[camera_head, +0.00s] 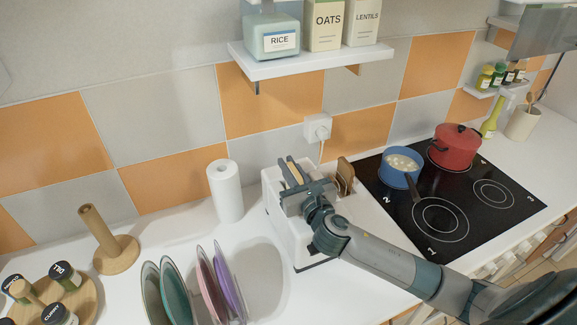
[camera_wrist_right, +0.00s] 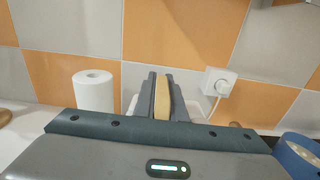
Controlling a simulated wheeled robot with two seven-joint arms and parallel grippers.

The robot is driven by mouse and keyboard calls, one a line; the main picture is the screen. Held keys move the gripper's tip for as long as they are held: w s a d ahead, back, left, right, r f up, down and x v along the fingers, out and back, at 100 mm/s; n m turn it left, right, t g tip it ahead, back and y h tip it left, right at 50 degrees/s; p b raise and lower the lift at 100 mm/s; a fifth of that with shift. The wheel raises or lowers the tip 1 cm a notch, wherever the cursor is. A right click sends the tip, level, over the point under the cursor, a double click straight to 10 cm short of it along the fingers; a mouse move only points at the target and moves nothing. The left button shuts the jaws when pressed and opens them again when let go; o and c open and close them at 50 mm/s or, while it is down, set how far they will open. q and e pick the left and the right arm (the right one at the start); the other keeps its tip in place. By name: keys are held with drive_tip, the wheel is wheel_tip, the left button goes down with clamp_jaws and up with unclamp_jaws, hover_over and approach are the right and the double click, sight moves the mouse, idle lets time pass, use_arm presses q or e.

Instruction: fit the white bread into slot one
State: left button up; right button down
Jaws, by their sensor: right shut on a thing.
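The white toaster (camera_head: 283,232) stands on the counter, left of the hob, with a brown bread slice (camera_head: 346,172) standing up out of its right part. My right gripper (camera_head: 294,170) is over the toaster's left part, its fingers shut on the pale white bread (camera_wrist_right: 162,98), which is upright and edge-on between them in the right wrist view. In the head view the fingers mostly hide this bread. My gripper and arm cover much of the toaster's top, so I cannot tell whether the white bread's lower edge is inside a slot. My left gripper is not in view.
A paper towel roll (camera_head: 225,190) stands left of the toaster. Upright plates (camera_head: 190,285) are in front left. A blue pan (camera_head: 399,170) and red pot (camera_head: 455,147) are on the hob. A shelf (camera_head: 310,60) hangs above; a plugged socket (camera_head: 318,128) is behind.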

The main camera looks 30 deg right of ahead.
drive_tip(key=shift+r+p, duration=0.75)
drive_tip(key=shift+r, duration=0.35)
drive_tip(key=shift+f+b, duration=1.35)
drive_tip(key=shift+f, duration=0.9)
idle(1.2)
drive_tip(key=c, duration=1.7)
unclamp_jaws()
drive_tip(key=shift+c, duration=0.2)
drive_tip(key=shift+s+f, duration=0.1)
